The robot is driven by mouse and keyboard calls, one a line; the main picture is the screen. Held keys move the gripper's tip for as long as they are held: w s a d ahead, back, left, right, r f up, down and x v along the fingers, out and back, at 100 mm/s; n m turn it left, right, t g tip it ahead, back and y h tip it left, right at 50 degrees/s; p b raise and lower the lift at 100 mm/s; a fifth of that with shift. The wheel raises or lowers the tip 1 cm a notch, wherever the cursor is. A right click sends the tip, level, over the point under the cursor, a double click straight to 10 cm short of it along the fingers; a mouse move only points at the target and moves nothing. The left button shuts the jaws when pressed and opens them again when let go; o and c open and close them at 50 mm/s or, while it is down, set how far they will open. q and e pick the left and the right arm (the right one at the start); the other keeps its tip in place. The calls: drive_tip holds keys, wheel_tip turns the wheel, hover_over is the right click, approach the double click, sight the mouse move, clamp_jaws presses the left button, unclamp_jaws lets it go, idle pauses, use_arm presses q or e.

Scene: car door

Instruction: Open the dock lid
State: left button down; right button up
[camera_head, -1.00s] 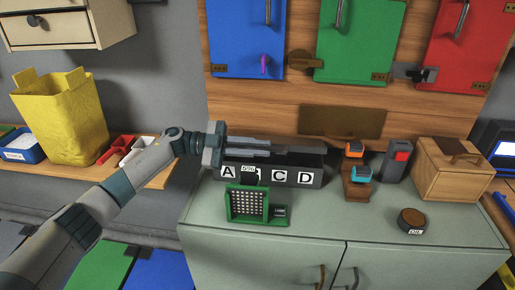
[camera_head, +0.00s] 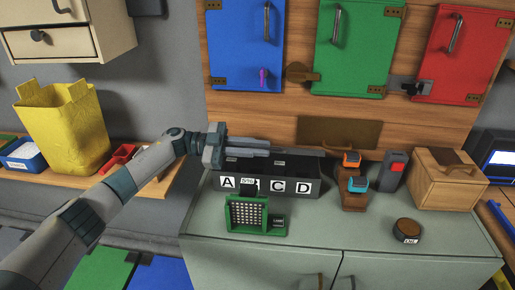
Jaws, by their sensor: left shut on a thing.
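The dock is a long black box (camera_head: 268,192) on the grey-green cabinet top, with white letter labels A, C and D on its front; one label between A and C is partly covered. My left gripper (camera_head: 292,151) reaches in from the left and lies along the top rear of the dock. It is shut, seemingly on the dark lid edge there, but the fingers hide most of the contact. Part of the dock's top, with small marks, shows below the fingers. I cannot tell the lid's exact angle. My right gripper is not in view.
A green-framed grid device (camera_head: 247,213) stands in front of the dock. To the right are a stand with orange and teal-topped items (camera_head: 354,186), a grey-and-red device (camera_head: 392,172), a wooden box (camera_head: 448,182) and a round tin (camera_head: 407,227). The front cabinet top is mostly clear.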

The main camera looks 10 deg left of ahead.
use_arm(q)
drive_tip(key=c, duration=1.8)
unclamp_jaws()
drive_tip(key=shift+w+f, duration=0.1)
drive_tip(key=shift+c, duration=0.2)
drive_tip(key=shift+a, duration=0.15)
